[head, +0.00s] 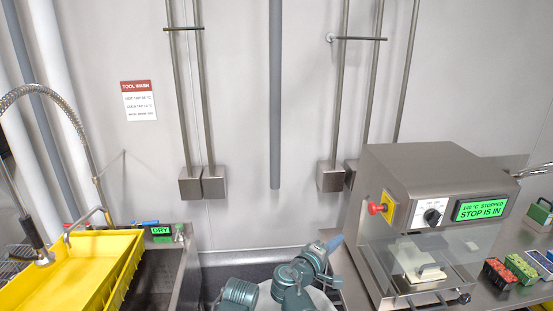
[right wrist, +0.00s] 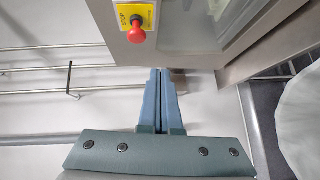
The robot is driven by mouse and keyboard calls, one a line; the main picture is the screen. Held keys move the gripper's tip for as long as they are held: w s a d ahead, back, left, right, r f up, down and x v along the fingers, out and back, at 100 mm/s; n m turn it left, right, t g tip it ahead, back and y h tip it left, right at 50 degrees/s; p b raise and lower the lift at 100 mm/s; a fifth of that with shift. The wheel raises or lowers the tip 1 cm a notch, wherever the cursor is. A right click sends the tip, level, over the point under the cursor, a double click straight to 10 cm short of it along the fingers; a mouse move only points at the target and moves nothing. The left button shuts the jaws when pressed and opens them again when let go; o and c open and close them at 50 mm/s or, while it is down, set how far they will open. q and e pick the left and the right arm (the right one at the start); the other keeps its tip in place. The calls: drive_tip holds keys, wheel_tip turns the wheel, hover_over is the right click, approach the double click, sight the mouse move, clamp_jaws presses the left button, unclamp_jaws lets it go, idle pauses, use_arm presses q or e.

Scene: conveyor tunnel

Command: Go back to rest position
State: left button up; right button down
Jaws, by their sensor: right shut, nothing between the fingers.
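My right gripper (head: 335,243) shows at the bottom middle of the head view, its blue fingers pointing up and to the right, left of the steel machine (head: 410,165). In the right wrist view the two blue fingers of my right gripper (right wrist: 160,88) lie together, shut with nothing between them. The red stop button (right wrist: 137,32) on its yellow plate shows above the fingertips there, apart from them. My left gripper is not in view.
The machine's green display (head: 481,208) reads "140 °C STOPPED, STOP IS IN". Its red button (head: 376,208) faces left. A yellow bin (head: 85,265) and a sprayer hose (head: 75,120) stand at left. Small coloured boxes (head: 498,272) sit at right. Pipes run up the wall.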

drive_tip(key=s+a+f+m+g+y, duration=0.25)
drive_tip(key=s+f+g, duration=0.2)
drive_tip(key=f, duration=0.25)
drive_tip(key=s+a+f+m+g+y, duration=0.1)
drive_tip(key=s+a+f+g+y, duration=0.2)
drive_tip(key=s+f, duration=0.3)
drive_tip(key=s+a+f+g+y, duration=0.4)
drive_tip(key=s+a+f+y, duration=0.1)
drive_tip(key=a, duration=0.5)
drive_tip(key=s+f, duration=0.1)
drive_tip(key=s, duration=0.1)
drive_tip(key=shift+s+a+m, duration=0.15)
drive_tip(key=shift+s+m, duration=0.2)
